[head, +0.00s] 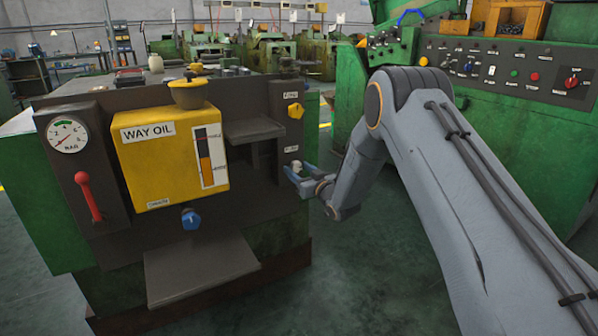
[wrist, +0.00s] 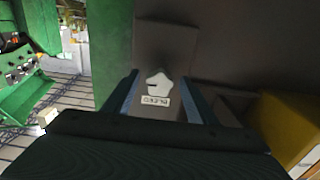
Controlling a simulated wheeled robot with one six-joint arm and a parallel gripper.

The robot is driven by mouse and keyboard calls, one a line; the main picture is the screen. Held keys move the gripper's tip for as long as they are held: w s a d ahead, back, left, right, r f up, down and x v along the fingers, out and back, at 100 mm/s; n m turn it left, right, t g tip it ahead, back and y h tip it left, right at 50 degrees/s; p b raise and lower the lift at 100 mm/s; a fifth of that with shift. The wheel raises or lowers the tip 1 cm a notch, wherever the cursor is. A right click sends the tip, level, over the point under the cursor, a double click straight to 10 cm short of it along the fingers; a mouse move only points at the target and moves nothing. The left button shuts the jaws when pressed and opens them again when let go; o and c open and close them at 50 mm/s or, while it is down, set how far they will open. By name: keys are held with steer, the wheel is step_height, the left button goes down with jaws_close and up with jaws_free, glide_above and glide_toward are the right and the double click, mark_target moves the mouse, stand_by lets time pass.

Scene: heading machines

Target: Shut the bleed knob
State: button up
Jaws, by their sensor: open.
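The bleed knob is a small white knob (head: 296,166) low on the dark narrow panel at the machine's right side, below a small label. In the wrist view the white knob (wrist: 159,82) shows with its pointed end up, and its label looks upside down. My gripper (head: 299,174) is open at the knob, with its blue fingers to either side. In the wrist view my gripper (wrist: 160,98) has one finger left and one right of the knob. I cannot tell whether either finger touches it.
A yellow knob (head: 295,110) sits above on the same panel. A yellow way oil tank (head: 165,165), a dark shelf (head: 254,130) and a blue knob (head: 190,219) are to the left. A red lever (head: 88,197) is further left. A green machine (head: 520,100) stands behind my arm.

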steer(key=c, duration=1.1)
steer(key=shift+o, duration=0.2)
steer(key=shift+n, duration=0.4)
steer(key=n, duration=0.3)
steer(key=shift+d+n, duration=0.1)
steer(key=shift+n, duration=0.3)
steer(key=n, duration=0.4)
steer(key=shift+n+b, duration=0.3)
steer(key=shift+b, duration=0.05)
steer(key=n, duration=0.4)
steer(key=n+b, duration=0.1)
steer(key=n, duration=0.3)
steer(key=shift+r+n, duration=0.1)
steer(key=shift+n, duration=0.2)
